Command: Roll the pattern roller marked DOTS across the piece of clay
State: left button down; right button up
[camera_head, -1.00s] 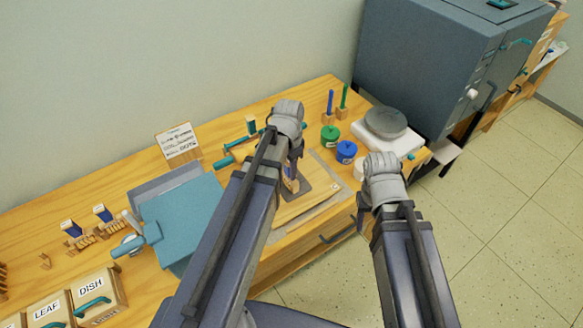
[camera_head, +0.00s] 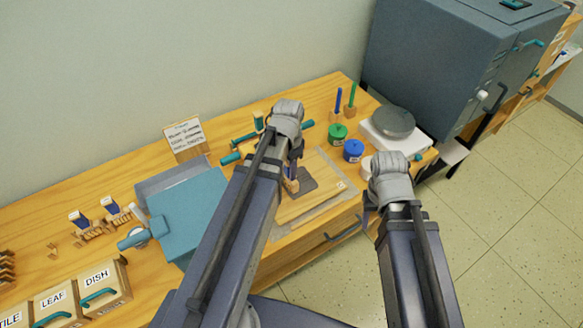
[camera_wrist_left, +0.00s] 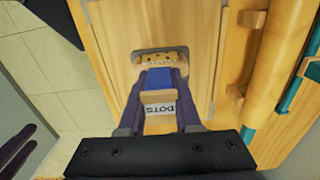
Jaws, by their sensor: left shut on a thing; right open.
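My left gripper (camera_head: 291,184) is shut on the handle of the pattern roller (camera_head: 291,172), low over the wooden work board (camera_head: 285,213). In the left wrist view the roller has a blue handle (camera_wrist_left: 160,78), a DOTS label (camera_wrist_left: 160,108) between my fingers, and a pale wooden head (camera_wrist_left: 160,58) with small dots. I cannot tell whether its head touches the surface. My right gripper (camera_head: 371,207) is open at the table's right front edge.
A rolling pin with teal handles (camera_head: 230,158) lies behind the board; its wood shows in the left wrist view (camera_wrist_left: 275,60). Green (camera_head: 338,134) and blue (camera_head: 353,151) jars and a grey round wheel (camera_head: 395,122) stand right. A teal slab machine (camera_head: 187,215) is left.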

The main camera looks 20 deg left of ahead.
pick_arm(q)
jog(key=shift+s+a, duration=0.1)
jog(key=shift+s+a+f, duration=0.15)
jog(key=shift+s+a, duration=0.25)
jog(key=shift+s, duration=0.15)
jog(key=shift+w, duration=0.1)
dwell(0.4)
jog(key=shift+r+p, duration=0.4)
jog(key=shift+r, duration=0.15)
notch_tip(320, 180, up, 7)
jog(key=p, duration=0.7)
